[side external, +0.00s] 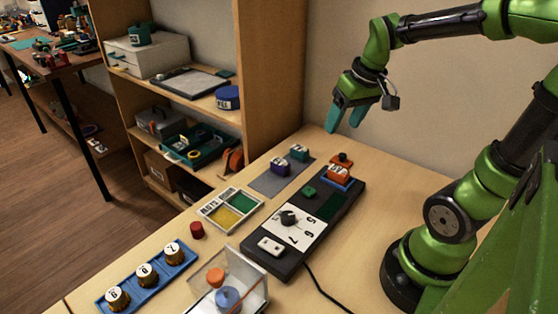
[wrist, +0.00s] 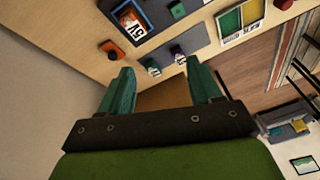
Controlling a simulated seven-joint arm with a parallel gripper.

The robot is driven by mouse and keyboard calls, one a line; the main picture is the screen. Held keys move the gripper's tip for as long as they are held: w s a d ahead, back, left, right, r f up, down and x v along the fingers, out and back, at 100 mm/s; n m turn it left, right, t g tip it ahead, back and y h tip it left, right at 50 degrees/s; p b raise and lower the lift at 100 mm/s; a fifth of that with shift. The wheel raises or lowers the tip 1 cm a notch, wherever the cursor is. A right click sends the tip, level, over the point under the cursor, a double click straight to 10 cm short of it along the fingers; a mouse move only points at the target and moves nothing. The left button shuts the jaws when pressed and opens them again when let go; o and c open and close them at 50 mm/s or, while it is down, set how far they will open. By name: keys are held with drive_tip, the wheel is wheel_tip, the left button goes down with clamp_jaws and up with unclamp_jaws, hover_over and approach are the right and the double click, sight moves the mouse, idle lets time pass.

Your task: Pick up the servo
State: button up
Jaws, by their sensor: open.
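My gripper (side external: 345,124) is open and empty, high above the back of the table; its teal fingers (wrist: 159,72) show apart in the wrist view. Several small labelled blocks could be the servo; I cannot tell which is meant. A purple block (side external: 279,166) and a teal block (side external: 299,153) stand on a grey mat (side external: 265,184). An orange block (side external: 338,174) sits in a blue-rimmed socket on the black panel (side external: 283,262). In the wrist view the teal block (wrist: 153,67) and purple block (wrist: 177,52) lie between the fingertips, farther off; the orange block (wrist: 131,20) is left of them.
A small orange-topped dark piece (side external: 342,160) stands behind the panel. A two-colour sorting tray (side external: 230,208), a red cylinder (side external: 197,230), a blue rack of knobs (side external: 148,278) and a clear-sided box (side external: 228,285) stand in front. A wooden shelf (side external: 272,75) rises at the back left.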

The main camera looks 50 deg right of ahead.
drive_tip(key=d+n+g, duration=0.2)
drive_tip(key=d+n, duration=0.1)
drive_tip(key=d, duration=0.2)
drive_tip(key=n, duration=0.1)
approach(339, 170)
drive_tip(key=f, duration=0.9)
drive_tip(key=shift+w, duration=0.4)
drive_tip(key=shift+r, duration=0.1)
drive_tip(key=shift+c, duration=0.2)
